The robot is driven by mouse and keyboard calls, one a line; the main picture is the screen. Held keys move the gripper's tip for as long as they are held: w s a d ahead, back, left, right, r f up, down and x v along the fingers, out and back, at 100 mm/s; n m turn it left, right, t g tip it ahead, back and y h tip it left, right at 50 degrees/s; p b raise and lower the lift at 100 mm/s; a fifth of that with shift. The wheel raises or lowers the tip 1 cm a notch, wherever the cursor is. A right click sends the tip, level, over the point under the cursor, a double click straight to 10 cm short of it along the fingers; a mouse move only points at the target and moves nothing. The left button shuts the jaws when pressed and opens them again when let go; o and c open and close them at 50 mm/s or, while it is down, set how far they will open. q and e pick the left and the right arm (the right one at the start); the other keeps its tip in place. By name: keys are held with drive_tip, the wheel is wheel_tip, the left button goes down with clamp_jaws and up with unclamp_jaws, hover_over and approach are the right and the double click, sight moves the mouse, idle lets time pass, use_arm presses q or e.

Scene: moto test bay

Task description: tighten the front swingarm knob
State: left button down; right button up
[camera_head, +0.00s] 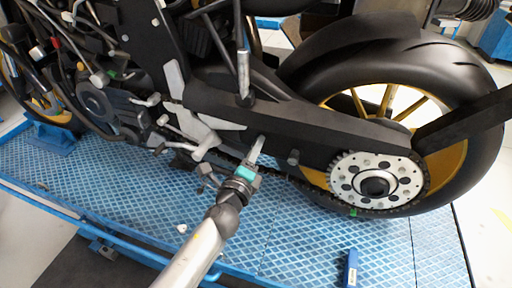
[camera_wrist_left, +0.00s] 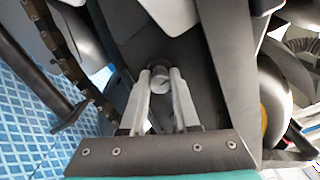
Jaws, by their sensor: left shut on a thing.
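The motorcycle's black swingarm (camera_head: 330,138) runs from the middle of the head view back to the rear wheel. My left gripper (camera_head: 259,142) reaches up from below to the side of the swingarm. In the left wrist view, its two pale fingers (camera_wrist_left: 160,84) are shut on a small round grey knob, the front swingarm knob (camera_wrist_left: 160,77), against the dark swingarm face. In the head view this knob is hidden at the fingertips. A second dark knob (camera_head: 293,157) sticks out of the swingarm farther to the right, clear of the gripper. My right gripper is not in view.
The rear tyre (camera_head: 455,75) and the toothed sprocket (camera_head: 375,186) stand to the right. The chain runs below the swingarm; footpeg parts (camera_head: 190,140) are close left of the gripper. The blue platform (camera_head: 290,225) below is mostly clear, with a blue block (camera_head: 350,268) near its front edge.

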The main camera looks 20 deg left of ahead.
use_arm(q)
drive_tip(key=shift+m, duration=0.9)
drive_tip(key=c, duration=0.7)
unclamp_jaws()
drive_tip(key=shift+o, duration=0.2)
drive_tip(key=shift+s, duration=0.15)
drive_tip(key=s+b, duration=0.3)
drive_tip(key=s, duration=1.2)
drive_tip(key=shift+a, duration=0.25)
